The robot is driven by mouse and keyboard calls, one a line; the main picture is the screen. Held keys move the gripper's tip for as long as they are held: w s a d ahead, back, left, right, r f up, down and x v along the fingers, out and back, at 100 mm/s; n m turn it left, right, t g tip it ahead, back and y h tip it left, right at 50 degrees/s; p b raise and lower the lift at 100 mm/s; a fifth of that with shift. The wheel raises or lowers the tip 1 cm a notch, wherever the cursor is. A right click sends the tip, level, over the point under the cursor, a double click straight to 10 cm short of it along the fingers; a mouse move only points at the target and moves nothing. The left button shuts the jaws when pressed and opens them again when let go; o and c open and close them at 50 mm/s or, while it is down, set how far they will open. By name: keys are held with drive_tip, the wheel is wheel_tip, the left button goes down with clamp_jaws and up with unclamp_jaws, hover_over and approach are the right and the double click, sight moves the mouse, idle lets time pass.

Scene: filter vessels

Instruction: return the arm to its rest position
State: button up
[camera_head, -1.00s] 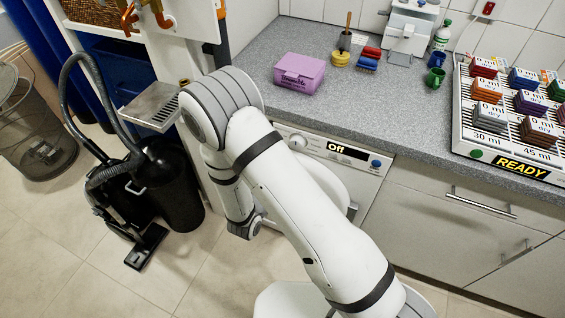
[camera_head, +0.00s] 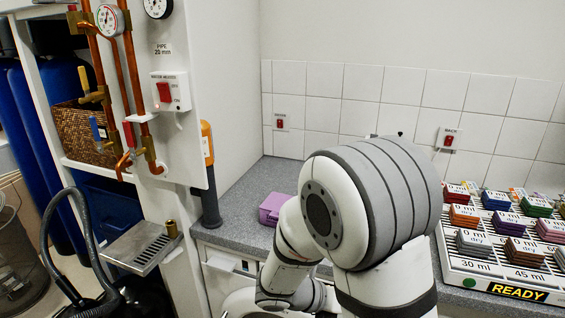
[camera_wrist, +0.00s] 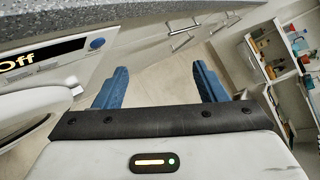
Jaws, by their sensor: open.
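My gripper (camera_wrist: 160,88) shows in the wrist view with its two blue fingers wide apart. Nothing is between them; the pale floor (camera_wrist: 158,82) lies beyond. In the head view my white arm is folded in front of the counter, and its bulky grey-banded joint fills the middle right. My gripper itself does not show in the head view.
A wall panel with copper pipes stands left, above a metal drip tray (camera_head: 142,247). An appliance panel (camera_wrist: 50,57) reading "Off" is near my gripper.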

drive_tip(key=s+r+m+y, duration=0.4)
drive_tip(key=s+m+y, duration=0.1)
drive_tip(key=m, duration=0.9)
drive_tip(key=s+a+r+m+y, duration=0.1)
drive_tip(key=s+r+m+y, duration=0.4)
drive_tip(key=m, duration=1)
drive_tip(key=shift+s+a+r+y, duration=0.25)
drive_tip(key=shift+s+y, duration=0.35)
drive_tip(key=shift+y, duration=0.7)
drive_tip(key=shift+d, duration=0.1)
